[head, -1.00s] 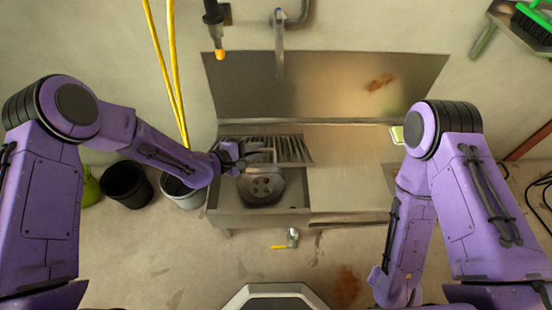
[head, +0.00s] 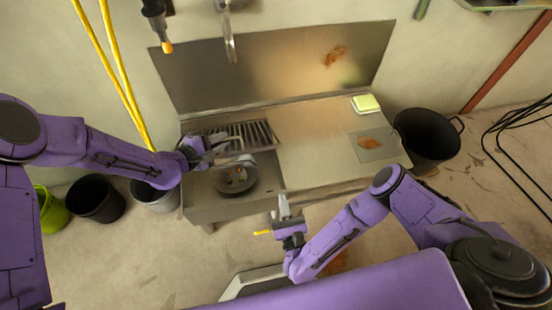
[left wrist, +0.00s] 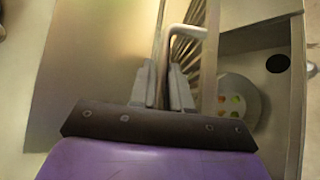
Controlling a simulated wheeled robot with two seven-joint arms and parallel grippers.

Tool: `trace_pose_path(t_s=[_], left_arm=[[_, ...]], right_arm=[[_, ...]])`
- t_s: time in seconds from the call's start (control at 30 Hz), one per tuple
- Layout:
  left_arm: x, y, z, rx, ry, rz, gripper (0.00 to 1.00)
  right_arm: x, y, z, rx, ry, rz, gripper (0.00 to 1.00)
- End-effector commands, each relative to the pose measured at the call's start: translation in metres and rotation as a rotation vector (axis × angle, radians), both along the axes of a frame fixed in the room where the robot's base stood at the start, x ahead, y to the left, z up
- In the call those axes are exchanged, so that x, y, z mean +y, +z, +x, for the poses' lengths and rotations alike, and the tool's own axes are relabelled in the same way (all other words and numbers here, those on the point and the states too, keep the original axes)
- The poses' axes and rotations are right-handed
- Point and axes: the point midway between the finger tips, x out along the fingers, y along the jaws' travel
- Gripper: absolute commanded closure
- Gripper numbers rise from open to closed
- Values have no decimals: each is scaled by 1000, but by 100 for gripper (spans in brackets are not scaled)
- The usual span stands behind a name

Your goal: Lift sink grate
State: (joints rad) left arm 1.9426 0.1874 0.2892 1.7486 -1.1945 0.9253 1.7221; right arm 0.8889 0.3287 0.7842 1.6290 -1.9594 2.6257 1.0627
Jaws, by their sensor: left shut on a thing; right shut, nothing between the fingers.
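The sink grate (head: 240,135), a metal rack of parallel bars, shows over the back part of the sink basin (head: 205,200). My left gripper (head: 215,147) is shut on the grate at its left side. In the left wrist view the fingers of the left gripper (left wrist: 163,85) close on it, and the grate's bars (left wrist: 195,38) run away from them. I cannot tell how far the grate is clear of the rim. My right gripper (head: 285,212) is shut and empty, in front of the sink's front edge.
A round pan (head: 235,178) with small colored things sits in the basin below the grate. The counter (head: 310,140) to the right is mostly bare, with a yellow-green sponge (head: 366,103) at its back. Buckets stand left, a black pot (head: 427,133) right. A faucet (head: 229,40) hangs above.

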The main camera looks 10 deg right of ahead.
Motion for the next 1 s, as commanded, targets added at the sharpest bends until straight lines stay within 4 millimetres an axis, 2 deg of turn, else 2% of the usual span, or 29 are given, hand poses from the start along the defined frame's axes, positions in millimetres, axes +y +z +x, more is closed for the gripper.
trace_pose_path(t_s=[0.1,0.27,0.67,0.8,1.0], left_arm=[[1,0,1,-1,2,0,100],[1,0,1,-1,2,0,100],[1,0,1,-1,2,0,100],[1,0,1,-1,2,0,100],[1,0,1,-2,2,0,100]], right_arm=[[-6,-1,1,8,-11,126,100],[-5,3,18,6,-5,135,100],[-6,17,102,9,-7,130,100],[-6,37,114,11,-7,131,100],[-5,48,121,12,-6,131,100]])
